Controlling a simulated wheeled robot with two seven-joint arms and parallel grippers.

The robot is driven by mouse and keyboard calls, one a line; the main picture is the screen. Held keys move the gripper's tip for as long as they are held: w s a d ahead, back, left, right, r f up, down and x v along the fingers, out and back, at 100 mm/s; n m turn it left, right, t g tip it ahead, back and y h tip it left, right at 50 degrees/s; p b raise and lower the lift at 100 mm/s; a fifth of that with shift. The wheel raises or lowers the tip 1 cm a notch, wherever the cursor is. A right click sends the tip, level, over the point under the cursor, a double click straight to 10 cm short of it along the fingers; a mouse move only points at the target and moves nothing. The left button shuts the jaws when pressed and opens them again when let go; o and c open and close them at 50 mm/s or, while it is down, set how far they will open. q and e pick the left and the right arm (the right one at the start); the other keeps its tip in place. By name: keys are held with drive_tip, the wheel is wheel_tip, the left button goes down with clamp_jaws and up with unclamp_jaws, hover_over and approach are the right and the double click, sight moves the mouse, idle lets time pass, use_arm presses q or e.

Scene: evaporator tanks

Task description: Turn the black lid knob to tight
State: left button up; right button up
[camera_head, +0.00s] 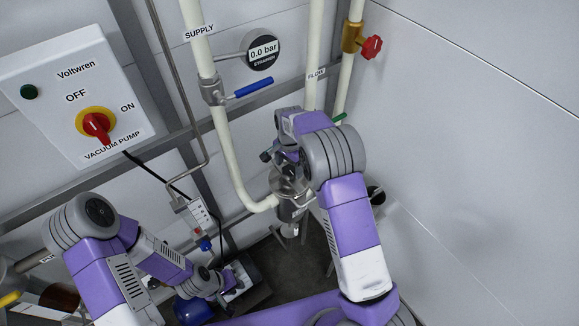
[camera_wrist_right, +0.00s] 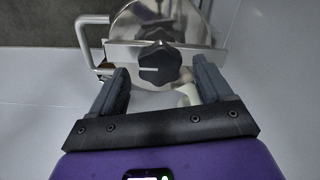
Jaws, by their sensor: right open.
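The black lid knob (camera_wrist_right: 160,66) shows in the right wrist view, with lobed edges and a white pointer line directed left. It sits on a steel bar across the round metal lid (camera_wrist_right: 130,28). My right gripper (camera_wrist_right: 160,82) is open, with one finger on each side of the knob and visible gaps to both. In the head view my right arm covers most of the steel tank (camera_head: 290,187), and the knob is hidden there. My left gripper (camera_head: 228,284) is low at the left in the head view, small and partly hidden, so its jaws are unclear.
A curved metal handle (camera_wrist_right: 88,45) stands left of the lid. In the head view are a vacuum pump switch box (camera_head: 75,95), a blue-handled supply valve (camera_head: 250,88), a round gauge (camera_head: 263,52) and a red valve knob (camera_head: 371,47). Pipes run close behind my right arm.

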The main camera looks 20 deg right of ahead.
sight(290, 170)
wheel_tip(290, 170, up, 6)
drive_tip(key=shift+r, duration=0.25)
idle(0.5)
